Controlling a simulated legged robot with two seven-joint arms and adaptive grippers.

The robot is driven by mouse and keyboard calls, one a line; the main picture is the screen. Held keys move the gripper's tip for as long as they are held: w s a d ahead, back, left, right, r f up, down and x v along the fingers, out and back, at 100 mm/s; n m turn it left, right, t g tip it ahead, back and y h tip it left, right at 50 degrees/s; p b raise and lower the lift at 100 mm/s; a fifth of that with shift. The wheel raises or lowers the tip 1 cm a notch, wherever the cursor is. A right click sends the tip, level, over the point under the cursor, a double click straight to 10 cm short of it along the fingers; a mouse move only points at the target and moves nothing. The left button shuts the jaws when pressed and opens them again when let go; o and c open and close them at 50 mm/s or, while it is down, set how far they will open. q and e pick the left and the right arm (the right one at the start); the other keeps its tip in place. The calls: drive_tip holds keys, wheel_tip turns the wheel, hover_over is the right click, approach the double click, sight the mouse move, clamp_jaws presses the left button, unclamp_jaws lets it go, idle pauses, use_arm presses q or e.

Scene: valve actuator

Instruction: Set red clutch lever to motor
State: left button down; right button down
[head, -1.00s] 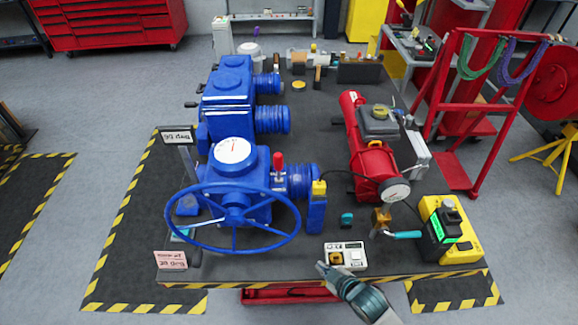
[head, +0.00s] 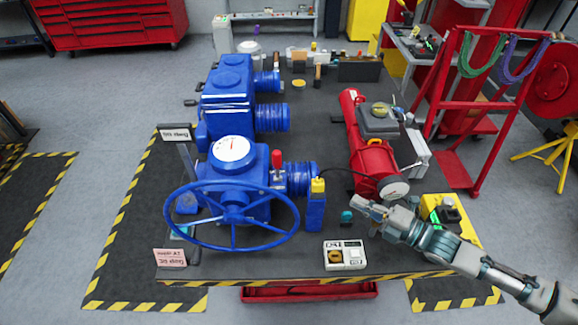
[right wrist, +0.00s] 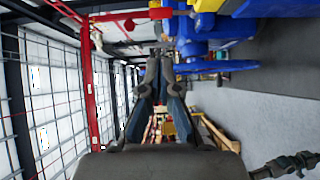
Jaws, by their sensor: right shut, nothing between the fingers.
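The red clutch lever (head: 277,160) stands about upright on the blue valve actuator (head: 240,180), between the round white dial and the ribbed motor cylinder (head: 300,178). My right gripper (head: 357,203) is to the right of the lever in the head view, clear of it, near the red machine's gauge. It is shut and empty. In the right wrist view its fingers (right wrist: 162,58) come together ahead of the camera. A red part shows beyond them at the top; I cannot tell whether it is the lever. My left gripper does not show.
The blue handwheel (head: 233,216) is in front of the actuator. A blue upright device (head: 316,207) stands beside the motor cylinder. A red machine (head: 366,150) with a gauge is at the right. A white switch box (head: 345,255) sits at the front edge.

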sight(280, 162)
drive_tip(key=p+x, duration=0.4)
drive_tip(key=x, duration=1.7)
drive_tip(key=shift+a, duration=0.3)
drive_tip(key=shift+w+a+f, duration=0.1)
drive_tip(key=shift+w+a, duration=0.3)
drive_tip(key=shift+a, duration=0.05)
drive_tip(key=shift+w+f, duration=0.1)
drive_tip(key=shift+w, duration=0.05)
drive_tip(key=shift+d, duration=0.1)
drive_tip(key=w+m+g+h, duration=0.1)
drive_tip(key=w+m+g, duration=0.1)
drive_tip(key=w+m, duration=0.1)
drive_tip(key=shift+h, duration=0.3)
